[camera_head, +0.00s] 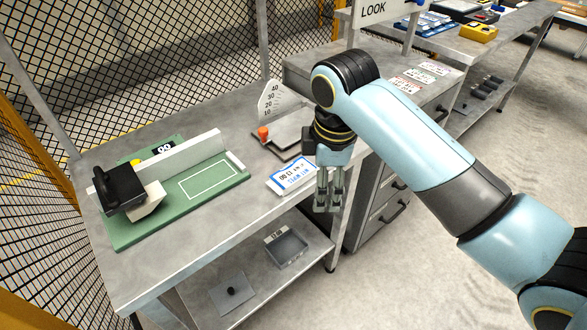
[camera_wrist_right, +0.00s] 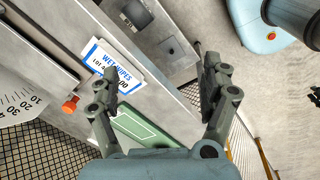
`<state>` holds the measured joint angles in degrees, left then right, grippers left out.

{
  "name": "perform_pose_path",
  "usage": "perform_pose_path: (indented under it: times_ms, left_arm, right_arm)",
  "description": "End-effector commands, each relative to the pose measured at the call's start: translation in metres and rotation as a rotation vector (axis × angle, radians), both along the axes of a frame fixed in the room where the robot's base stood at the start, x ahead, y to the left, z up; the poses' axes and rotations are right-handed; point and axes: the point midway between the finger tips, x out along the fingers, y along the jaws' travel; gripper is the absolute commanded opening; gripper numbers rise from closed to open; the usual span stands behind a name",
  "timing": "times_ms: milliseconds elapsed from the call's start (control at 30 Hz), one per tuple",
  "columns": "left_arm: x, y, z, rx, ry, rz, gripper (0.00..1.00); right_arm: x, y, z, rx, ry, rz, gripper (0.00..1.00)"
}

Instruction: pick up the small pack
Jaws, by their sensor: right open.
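The small pack (camera_head: 292,175) is white with blue edging and print. It lies flat near the front right edge of the grey workbench (camera_head: 205,230). In the right wrist view the pack (camera_wrist_right: 112,66) reads "WET WIPES". My right gripper (camera_head: 328,200) points down just right of the pack in the head view. In the right wrist view my right gripper (camera_wrist_right: 160,75) is open, with nothing between its fingers. Its left finger overlaps the pack's edge in the picture; I cannot tell the height between them. My left gripper is not in view.
A dial scale (camera_head: 272,98) with an orange knob (camera_head: 263,133) stands behind the pack. A green board (camera_head: 140,222) with a black-handled device (camera_head: 120,188) lies to the left. Below is a shelf with a grey tray (camera_head: 286,248). A drawer cabinet (camera_head: 372,222) stands right.

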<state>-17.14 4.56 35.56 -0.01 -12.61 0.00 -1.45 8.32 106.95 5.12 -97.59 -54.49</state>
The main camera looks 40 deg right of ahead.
Motion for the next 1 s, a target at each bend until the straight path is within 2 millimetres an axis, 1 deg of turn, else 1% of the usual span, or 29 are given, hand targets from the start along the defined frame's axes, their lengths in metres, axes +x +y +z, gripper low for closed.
perform_pose_path:
  times_ms: [33, 67, 100, 200, 300, 333, 400, 467, 600, 700, 867, 1000]
  left_arm:
    - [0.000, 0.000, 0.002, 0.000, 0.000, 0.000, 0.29]
    - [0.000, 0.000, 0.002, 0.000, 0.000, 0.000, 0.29]
    - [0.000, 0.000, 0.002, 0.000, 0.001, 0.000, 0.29]
    - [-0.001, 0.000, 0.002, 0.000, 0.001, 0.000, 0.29]
    - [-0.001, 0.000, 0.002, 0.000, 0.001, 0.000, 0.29]
    - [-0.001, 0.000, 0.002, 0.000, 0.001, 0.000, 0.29]
    - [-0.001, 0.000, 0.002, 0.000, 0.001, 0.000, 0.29]
    - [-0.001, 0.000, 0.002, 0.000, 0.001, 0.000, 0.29]
    - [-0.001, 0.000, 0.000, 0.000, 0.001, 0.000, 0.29]
    - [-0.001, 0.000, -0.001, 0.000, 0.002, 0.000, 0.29]
    - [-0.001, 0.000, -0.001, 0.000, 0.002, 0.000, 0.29]
    - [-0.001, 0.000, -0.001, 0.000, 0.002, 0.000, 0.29]
  right_arm:
    - [0.021, -0.003, 0.007, -0.009, 0.017, 0.089, 0.81]
    - [0.031, -0.005, 0.009, -0.011, 0.035, 0.153, 0.81]
    - [0.046, -0.007, 0.012, -0.013, 0.055, 0.241, 0.81]
    - [0.079, -0.013, 0.022, -0.010, 0.102, 0.448, 0.81]
    - [0.100, -0.015, 0.031, 0.000, 0.131, 0.595, 0.81]
    - [0.103, -0.016, 0.033, 0.002, 0.137, 0.624, 0.81]
    - [0.109, -0.017, 0.034, 0.007, 0.146, 0.670, 0.81]
    - [0.110, -0.017, 0.028, 0.009, 0.151, 0.686, 0.81]
    - [0.109, -0.017, 0.004, 0.010, 0.151, 0.691, 0.81]
    - [0.110, -0.016, -0.010, 0.009, 0.150, 0.690, 0.81]
    - [0.110, -0.016, -0.022, 0.009, 0.147, 0.689, 0.81]
    - [0.111, -0.012, -0.042, 0.009, 0.150, 0.688, 0.81]
